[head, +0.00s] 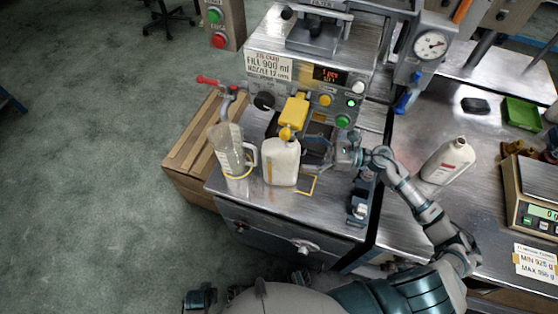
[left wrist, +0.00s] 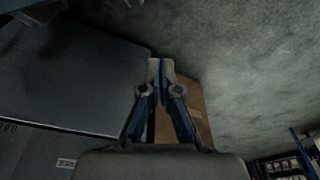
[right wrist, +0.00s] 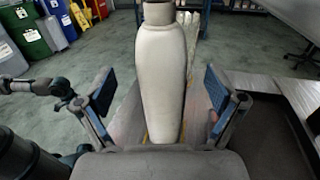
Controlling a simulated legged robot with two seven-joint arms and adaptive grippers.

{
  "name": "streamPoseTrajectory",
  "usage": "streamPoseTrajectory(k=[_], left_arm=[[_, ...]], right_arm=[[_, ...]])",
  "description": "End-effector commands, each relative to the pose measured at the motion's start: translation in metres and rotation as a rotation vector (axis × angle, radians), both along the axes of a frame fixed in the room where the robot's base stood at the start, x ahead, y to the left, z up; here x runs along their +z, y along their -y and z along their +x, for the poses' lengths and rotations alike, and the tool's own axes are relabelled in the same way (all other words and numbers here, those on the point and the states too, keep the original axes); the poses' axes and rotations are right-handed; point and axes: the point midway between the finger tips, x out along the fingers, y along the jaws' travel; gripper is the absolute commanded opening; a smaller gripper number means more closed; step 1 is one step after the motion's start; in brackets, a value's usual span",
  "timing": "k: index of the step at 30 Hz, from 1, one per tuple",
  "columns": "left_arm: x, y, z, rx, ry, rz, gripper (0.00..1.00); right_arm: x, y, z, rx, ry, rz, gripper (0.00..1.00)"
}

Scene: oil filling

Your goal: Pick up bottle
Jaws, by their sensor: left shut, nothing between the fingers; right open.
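A white bottle (head: 282,162) stands upright on the metal surface, directly below a yellow nozzle (head: 295,110) that hides its top. My right gripper (head: 314,150) reaches in from the right, close beside this bottle. In the right wrist view the pale bottle (right wrist: 161,75) stands between the two open, widely spread fingers, with a gap on each side. My left gripper (left wrist: 160,75) is shut and empty in the left wrist view, with a brown box behind it. A second white bottle (head: 448,160) with a red mark is on the right table.
A clear jug (head: 229,150) with a handle stands just left of the bottle. The filling machine (head: 310,75), with buttons and a lit display, rises behind. A red-handled tap (head: 210,82) is at left. A scale (head: 532,190) and green tray (head: 522,113) are at right.

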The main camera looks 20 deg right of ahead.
Motion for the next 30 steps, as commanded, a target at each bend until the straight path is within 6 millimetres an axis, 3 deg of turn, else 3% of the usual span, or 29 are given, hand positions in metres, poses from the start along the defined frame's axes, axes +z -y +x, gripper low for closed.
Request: streamPoseTrajectory(k=[16,25,26,30], left_arm=[[-0.038,-0.002,-0.013,-0.004,-0.014,0.000,0.00],[-0.043,-0.002,-0.016,-0.005,-0.015,0.002,0.00],[-0.043,-0.002,-0.016,-0.005,-0.015,0.002,0.00],[-0.044,-0.002,-0.016,-0.005,-0.017,0.002,0.00]], right_arm=[[0.002,-0.067,0.027,0.000,0.001,0.000,0.94],[-0.001,-0.073,0.030,-0.002,-0.002,0.000,0.94],[-0.001,-0.073,0.030,-0.002,-0.002,0.000,0.91],[-0.001,-0.072,0.030,-0.002,-0.002,0.000,0.56]])
